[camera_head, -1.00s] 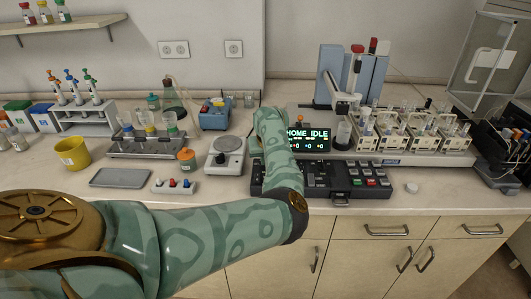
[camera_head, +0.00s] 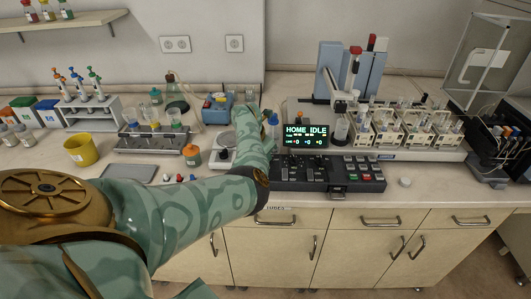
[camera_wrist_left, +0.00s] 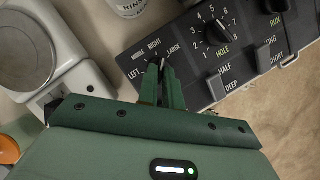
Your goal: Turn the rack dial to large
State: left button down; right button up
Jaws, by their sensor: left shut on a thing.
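The rack dial (camera_wrist_left: 153,60) is a small dark knob on the black control panel (camera_wrist_left: 187,50) in the left wrist view, with the labels LEFT, MIDDLE, RIGHT and LARGE around it. My left gripper (camera_wrist_left: 161,67) is shut on the dial, its narrow green fingers covering most of it. I cannot clearly tell which label the dial points to. In the head view the control panel (camera_head: 348,178) lies at the bench's front, and my left arm hides the dial and fingertips. My right gripper is not in view.
The HOLE knob (camera_wrist_left: 218,31) and the HALF/DEEP switch (camera_wrist_left: 215,86) sit right of the dial. A balance (camera_wrist_left: 50,50) stands close on the left. The display (camera_head: 305,136) reads HOME IDLE. Vial racks (camera_head: 405,130) stand at the right.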

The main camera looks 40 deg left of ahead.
pick_arm(q)
jog(key=shift+a+m+h, duration=0.15)
jog(key=shift+m+h, duration=0.3)
jog(key=shift+m, duration=0.7)
jog(key=shift+a+m+h, duration=0.1)
jog(key=shift+m+h, duration=0.35)
jog(key=shift+m, duration=0.7)
jog(key=shift+g, duration=0.3)
jog(key=c, duration=1.6)
grip_release()
jog(key=shift+w, duration=0.1)
jog(key=shift+o, duration=0.2)
jog(key=p+v, duration=0.6)
jog(key=v, duration=1)
